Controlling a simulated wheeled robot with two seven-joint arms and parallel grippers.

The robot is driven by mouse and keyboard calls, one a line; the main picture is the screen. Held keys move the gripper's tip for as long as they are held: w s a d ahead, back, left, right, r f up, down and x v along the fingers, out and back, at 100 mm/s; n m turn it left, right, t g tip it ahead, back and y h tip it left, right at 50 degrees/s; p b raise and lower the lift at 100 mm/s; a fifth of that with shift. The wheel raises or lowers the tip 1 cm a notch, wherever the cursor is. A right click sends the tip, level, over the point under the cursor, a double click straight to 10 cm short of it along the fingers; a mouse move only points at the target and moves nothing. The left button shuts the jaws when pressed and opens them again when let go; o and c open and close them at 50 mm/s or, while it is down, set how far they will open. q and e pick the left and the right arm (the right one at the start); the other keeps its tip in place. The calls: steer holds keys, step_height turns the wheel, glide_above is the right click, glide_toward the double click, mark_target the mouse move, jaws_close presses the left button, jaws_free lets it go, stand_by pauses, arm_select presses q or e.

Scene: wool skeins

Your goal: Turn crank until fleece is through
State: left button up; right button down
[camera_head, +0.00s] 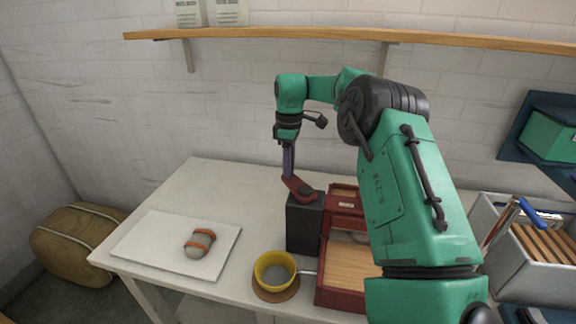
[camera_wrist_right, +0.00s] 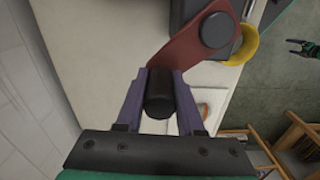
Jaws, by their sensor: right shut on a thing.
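My right gripper (camera_head: 288,168) is shut on the dark crank handle (camera_wrist_right: 160,96), its purple fingers on either side. The red crank arm (camera_head: 298,187) joins the handle to the dark box (camera_head: 304,225) on the left side of the red machine (camera_head: 340,299); it also shows in the right wrist view (camera_wrist_right: 192,52). The machine has a wooden feed tray (camera_head: 350,265). A pale patch, perhaps fleece, shows behind the tray; my right arm hides much of it. My left gripper (camera_wrist_right: 293,47) appears small and open in the right wrist view, away from the table.
A yellow bowl (camera_head: 274,262) sits on a round mat left of the tray. A banded grey skein (camera_head: 199,243) lies on a white board (camera_head: 153,243). A metal bin (camera_head: 548,283) stands at right. A wooden shelf (camera_head: 250,32) crosses the wall.

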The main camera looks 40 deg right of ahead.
steer(key=shift+d, duration=0.15)
steer(key=c, duration=0.8)
jaws_free()
steer(key=shift+c, duration=0.2)
steer(key=o, duration=0.3)
steer(key=shift+w+d+f, duration=0.1)
steer(key=shift+r, duration=0.55)
step_height(320, 180, up, 5)
step_height(320, 180, up, 8)
steer(key=p, duration=0.3)
steer(key=shift+r, duration=0.25)
